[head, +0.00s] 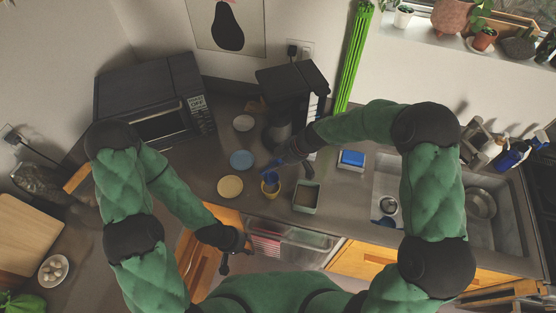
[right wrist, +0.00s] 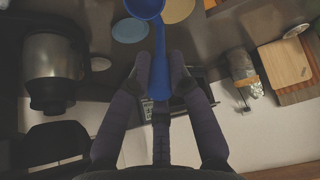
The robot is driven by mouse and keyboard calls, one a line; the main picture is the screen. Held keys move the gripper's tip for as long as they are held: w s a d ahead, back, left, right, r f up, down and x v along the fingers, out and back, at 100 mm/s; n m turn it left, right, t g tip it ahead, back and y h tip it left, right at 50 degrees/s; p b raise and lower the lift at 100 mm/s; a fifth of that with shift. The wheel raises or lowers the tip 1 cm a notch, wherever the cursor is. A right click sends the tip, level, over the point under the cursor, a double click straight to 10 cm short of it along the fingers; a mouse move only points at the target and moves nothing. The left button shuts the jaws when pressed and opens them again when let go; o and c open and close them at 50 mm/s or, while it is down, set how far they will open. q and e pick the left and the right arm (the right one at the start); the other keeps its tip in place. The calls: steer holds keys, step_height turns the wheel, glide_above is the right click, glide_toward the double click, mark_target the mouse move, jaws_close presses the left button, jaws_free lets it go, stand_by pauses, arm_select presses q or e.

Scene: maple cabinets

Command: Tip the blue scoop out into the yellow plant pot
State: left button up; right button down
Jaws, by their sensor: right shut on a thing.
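The blue scoop (head: 268,174) is held by my right gripper (head: 282,159) above the worktop. In the right wrist view the scoop's handle (right wrist: 160,65) lies between the two fingers, and its bowl (right wrist: 146,7) is at the top edge, partly cut off. The small yellow plant pot (head: 270,189) stands on the worktop, right below the scoop in the head view. The scoop partly covers the pot, and the inside of both is too small to make out. My left gripper (head: 237,256) is open and empty, low in front of the counter edge.
A yellow disc (head: 230,187), a blue disc (head: 241,160) and a white disc (head: 243,123) lie left of the pot. A green-rimmed rectangular container (head: 306,197) stands just right of it. A black coffee machine (head: 290,90) stands behind; the sink (head: 388,180) is at right.

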steer(key=shift+w+a+r+h+p, duration=0.2)
steer(key=shift+a+r+h+p, duration=0.35)
steer(key=shift+p, duration=2.85)
steer(key=shift+w+a+g+h, duration=0.15)
steer(key=shift+a+g+h, duration=0.3)
steer(key=shift+a, duration=0.35)
steer(key=shift+w+a+r+h, duration=0.35)
steer(key=shift+a+r+h, duration=0.2)
steer(key=shift+a+h, duration=0.25)
steer(key=shift+w+a+r+g+h, duration=0.25)
steer(key=shift+a+r+g+h, duration=0.1)
steer(key=shift+a+h, duration=0.3)
steer(key=shift+w+a+r+g+h, duration=0.2)
steer(key=shift+a+r+h, duration=0.15)
steer(key=shift+a+h, duration=0.3)
steer(key=shift+a+b, duration=0.1)
steer(key=shift+b, duration=0.2)
